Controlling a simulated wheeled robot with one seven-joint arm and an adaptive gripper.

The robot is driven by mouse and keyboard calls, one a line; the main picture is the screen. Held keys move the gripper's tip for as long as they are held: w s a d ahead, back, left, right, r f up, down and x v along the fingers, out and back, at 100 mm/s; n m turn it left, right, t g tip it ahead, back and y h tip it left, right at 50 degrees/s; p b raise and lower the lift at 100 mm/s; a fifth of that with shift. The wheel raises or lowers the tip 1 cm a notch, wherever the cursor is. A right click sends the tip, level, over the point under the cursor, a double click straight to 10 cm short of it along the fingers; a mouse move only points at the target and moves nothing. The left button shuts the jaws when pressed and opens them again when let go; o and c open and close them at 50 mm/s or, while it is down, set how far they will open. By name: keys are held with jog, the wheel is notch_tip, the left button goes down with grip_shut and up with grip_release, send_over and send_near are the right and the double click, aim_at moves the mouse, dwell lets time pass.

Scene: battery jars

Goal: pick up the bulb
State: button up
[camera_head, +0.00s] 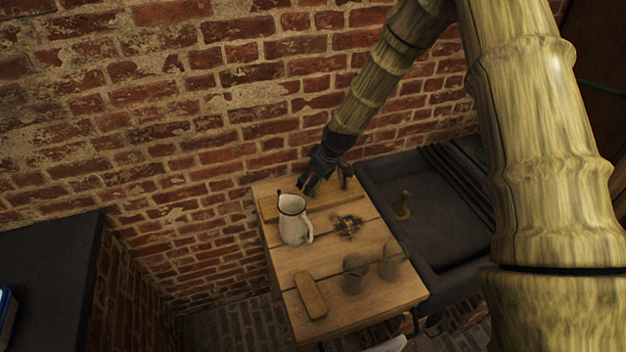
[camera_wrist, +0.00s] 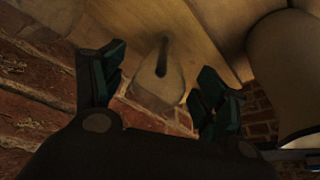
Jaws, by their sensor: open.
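A pale, see-through rounded shape with a dark rod inside, which looks like the bulb (camera_wrist: 158,88), shows between my fingers in the wrist view, by the edge of the wooden table. My gripper (camera_wrist: 160,76) is open around the line to it, one finger on each side; I cannot tell whether either touches it. In the head view my gripper (camera_head: 307,187) is low over the back of the table (camera_head: 335,266), behind the white jug. I cannot make out the bulb there.
The white jug (camera_head: 293,228) stands close to my gripper; its pale side (camera_wrist: 288,70) fills the wrist view's right. A dark clump (camera_head: 348,226), a wooden block (camera_head: 310,296) and two dark round things (camera_head: 355,272) lie nearer. A brick wall (camera_head: 215,170) rises behind; a dark sink (camera_head: 430,222) adjoins the right.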

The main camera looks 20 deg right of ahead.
jog(key=shift+w+a+f, duration=0.1)
jog(key=shift+w+f, duration=0.15)
jog(key=shift+f, duration=0.45)
jog(key=c, duration=0.9)
jog(key=shift+r, duration=0.1)
jog(key=shift+c, duration=0.2)
